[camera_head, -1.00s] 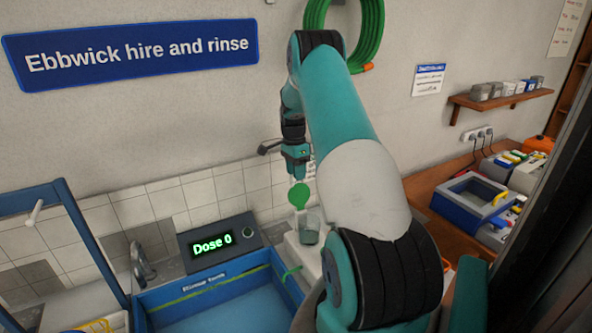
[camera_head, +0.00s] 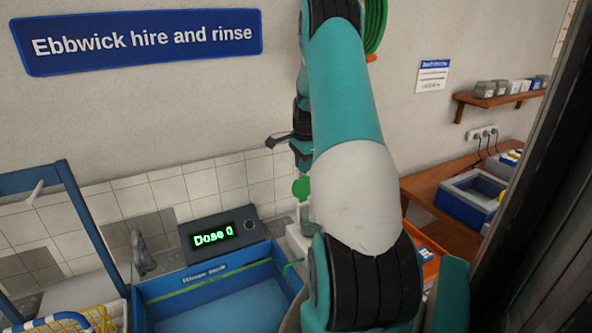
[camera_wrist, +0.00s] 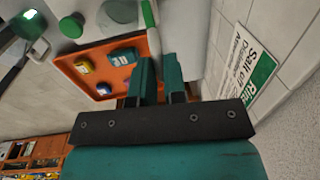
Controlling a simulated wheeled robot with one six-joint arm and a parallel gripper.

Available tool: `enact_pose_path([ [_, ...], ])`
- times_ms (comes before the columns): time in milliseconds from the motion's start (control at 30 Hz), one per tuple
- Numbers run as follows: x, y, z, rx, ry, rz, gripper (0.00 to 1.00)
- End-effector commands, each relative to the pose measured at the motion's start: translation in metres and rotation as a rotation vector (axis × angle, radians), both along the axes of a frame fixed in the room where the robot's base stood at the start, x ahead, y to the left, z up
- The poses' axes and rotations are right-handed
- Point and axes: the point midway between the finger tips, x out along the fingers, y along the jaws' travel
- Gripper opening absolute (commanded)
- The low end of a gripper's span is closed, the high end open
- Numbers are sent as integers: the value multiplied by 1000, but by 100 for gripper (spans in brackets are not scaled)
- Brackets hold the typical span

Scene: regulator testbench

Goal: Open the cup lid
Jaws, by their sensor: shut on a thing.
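The cup (camera_head: 307,217) is a small clear cup on a white stand beside the blue rinse tank, partly hidden by my arm. Its green lid (camera_head: 301,188) is raised and stands roughly upright above the rim. My gripper (camera_head: 303,165) hangs just above the lid, pointing down. In the wrist view my gripper (camera_wrist: 159,72) has its teal fingers close together, with a thin pale piece leading to green (camera_wrist: 148,12) at their tips. I take this as the lid, though the contact is hard to see. A greyish round shape, perhaps the cup (camera_wrist: 120,12), is at the top.
The blue rinse tank (camera_head: 222,318) and the "Dose 0" display (camera_head: 215,237) are left of the cup. An orange tray (camera_head: 430,255) is right of my arm; small blocks lie in it in the wrist view (camera_wrist: 118,62). A tiled wall (camera_head: 205,182) stands close behind the gripper.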

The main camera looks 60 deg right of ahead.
Motion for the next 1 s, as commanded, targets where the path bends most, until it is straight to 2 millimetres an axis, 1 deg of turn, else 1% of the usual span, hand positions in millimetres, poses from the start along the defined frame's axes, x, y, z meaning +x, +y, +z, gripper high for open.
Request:
enact_pose_path([
  [333, -1, 1, 2, -10, -13, -2, 0],
  [367, -1, 1, 2, -10, -13, -2, 14],
  [400, -1, 1, 2, -9, -12, -2, 23],
  [467, -1, 1, 1, -8, -13, -2, 37],
  [700, -1, 1, 1, -7, -11, -1, 38],
  [800, -1, 1, 4, -8, -12, -1, 38],
  [867, -1, 1, 8, -10, -13, -1, 38],
  [967, -3, 2, 23, -12, -14, -1, 38],
  [1000, -4, 3, 32, -13, -14, -1, 38],
])
